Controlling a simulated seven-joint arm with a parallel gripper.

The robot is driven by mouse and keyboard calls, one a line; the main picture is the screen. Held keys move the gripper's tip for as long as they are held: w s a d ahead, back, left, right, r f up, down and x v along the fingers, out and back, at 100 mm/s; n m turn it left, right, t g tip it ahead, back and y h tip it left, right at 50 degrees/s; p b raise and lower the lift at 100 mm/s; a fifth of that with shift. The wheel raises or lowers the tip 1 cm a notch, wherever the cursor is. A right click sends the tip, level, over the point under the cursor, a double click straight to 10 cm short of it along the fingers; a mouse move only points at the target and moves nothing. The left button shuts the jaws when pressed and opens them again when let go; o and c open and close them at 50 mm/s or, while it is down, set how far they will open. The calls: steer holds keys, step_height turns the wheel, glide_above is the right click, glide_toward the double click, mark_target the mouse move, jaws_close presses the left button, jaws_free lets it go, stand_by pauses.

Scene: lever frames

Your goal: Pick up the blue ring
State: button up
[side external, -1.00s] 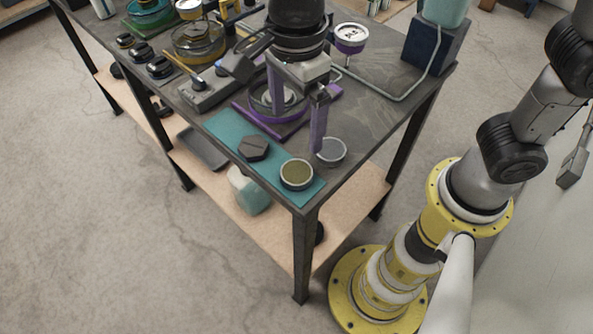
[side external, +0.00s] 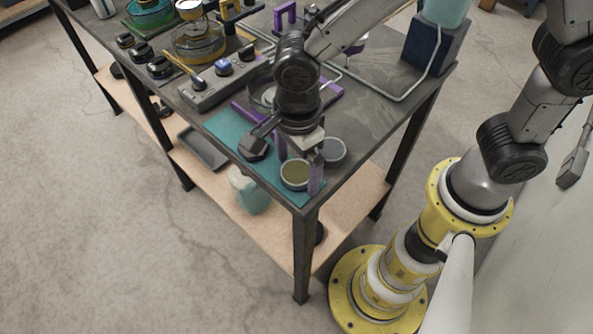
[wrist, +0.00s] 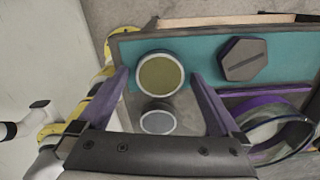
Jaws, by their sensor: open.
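I cannot make out a plainly blue ring in either view. My gripper (side external: 299,174) is open over the near corner of the bench, with its purple fingers pointing down. An olive-faced round piece with a pale rim (wrist: 160,73) shows between the fingertips in the wrist view. It also shows at the gripper in the side view (side external: 294,175). I cannot tell whether the fingers touch it. A grey disc (wrist: 157,122) lies beside it, also between the fingers in the wrist view. A ring-like, see-through round part (wrist: 280,135) stands on a purple base at right, outside the fingers.
A teal mat (wrist: 203,50) bears a dark hexagonal piece (wrist: 243,60) close to my gripper. A grey box with knobs (side external: 215,84), a yellow-ringed dish (side external: 198,48) and a dark blue block (side external: 434,45) stand farther back. The bench's front edge is close.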

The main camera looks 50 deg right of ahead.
steer(key=c, duration=1.5)
steer(key=shift+c, duration=0.2)
